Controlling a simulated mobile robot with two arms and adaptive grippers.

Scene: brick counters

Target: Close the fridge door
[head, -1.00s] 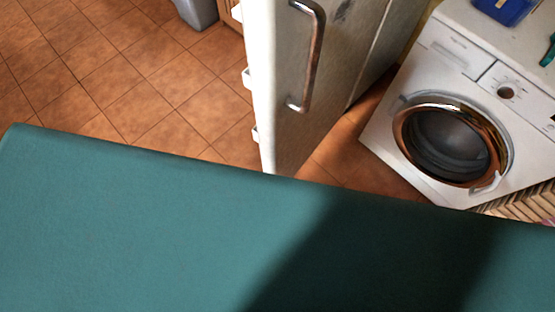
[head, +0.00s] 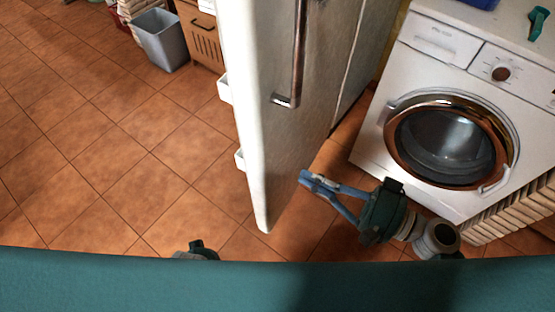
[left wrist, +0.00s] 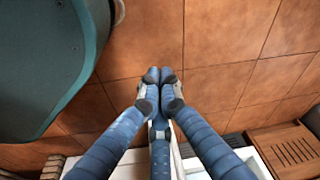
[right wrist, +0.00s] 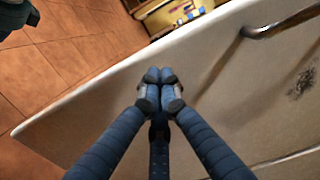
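The white fridge door (head: 290,130) stands open in the head view, with its metal handle (head: 298,60) on the face turned right. White shelf ends (head: 224,88) show on its other side. My right gripper (head: 305,180) is to the right of the door's lower part, fingers pointing towards its outer face. In the right wrist view its fingertips (right wrist: 160,78) are together and empty, in front of the door face (right wrist: 90,110); contact cannot be told. My left gripper is shut and empty above the floor in the left wrist view (left wrist: 158,78); its fingers are hidden in the head view.
A white washing machine (head: 410,165) stands at the right, near my right arm. A grey bin (head: 163,42) and a wooden cabinet (head: 203,40) are at the back. The tiled floor (head: 100,140) left of the door is clear.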

